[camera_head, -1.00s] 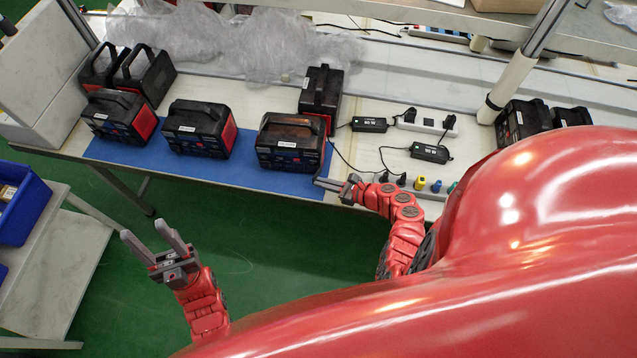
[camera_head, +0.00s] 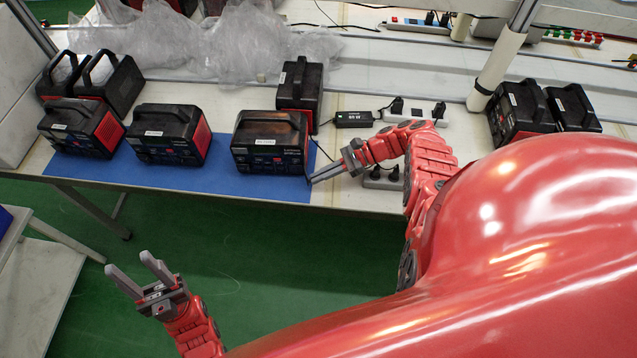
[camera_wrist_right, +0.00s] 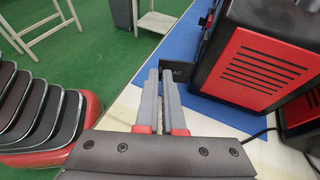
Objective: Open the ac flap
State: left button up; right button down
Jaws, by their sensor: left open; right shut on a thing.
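The power station (camera_head: 270,145) is a black box with a handle and red sides. It stands at the right end of the blue mat, and its red vented side shows in the right wrist view (camera_wrist_right: 258,68). A dark flap marked AC (camera_wrist_right: 183,72) sticks out from its front in the right wrist view. My right gripper (camera_head: 312,180) is at the lower right front corner of the station, its fingers close together on the flap; the fingertips (camera_wrist_right: 160,72) partly cover it. My left gripper (camera_head: 128,262) is open and empty over the green floor, in front of the table.
More power stations stand on the blue mat (camera_head: 220,182) to the left, and one stands behind (camera_head: 299,90). Chargers (camera_head: 353,119) and a power strip (camera_head: 385,178) with cables lie to the right. Plastic wrap (camera_head: 240,45) lies at the back.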

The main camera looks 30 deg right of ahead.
jog(key=shift+w+d+f+n+g+b, duration=0.1)
jog(key=shift+d+f+n+g+b, duration=0.45)
jog(key=shift+b, duration=1.65)
jog(key=shift+w+d+f+n+g+b, duration=0.25)
jog(key=shift+f+b, duration=0.45)
jog(key=shift+b, duration=1.5)
jog(key=r+n+g+b, duration=0.1)
jog(key=b, duration=0.5)
jog(key=shift+w+a, duration=0.1)
jog(key=shift+a, duration=0.05)
jog(key=shift+r+b, duration=0.3)
jog(key=shift+b, duration=0.3)
jog(key=shift+r+g+p, duration=0.3)
jog(key=shift+r+p, duration=0.05)
jog(key=shift+r, duration=0.1)
jog(key=shift+w+a+r, duration=0.1)
jog(key=shift+w, duration=0.1)
jog(key=c, duration=1)
grip_release()
jog(key=shift+a, duration=0.1)
jog(key=shift+s, duration=0.1)
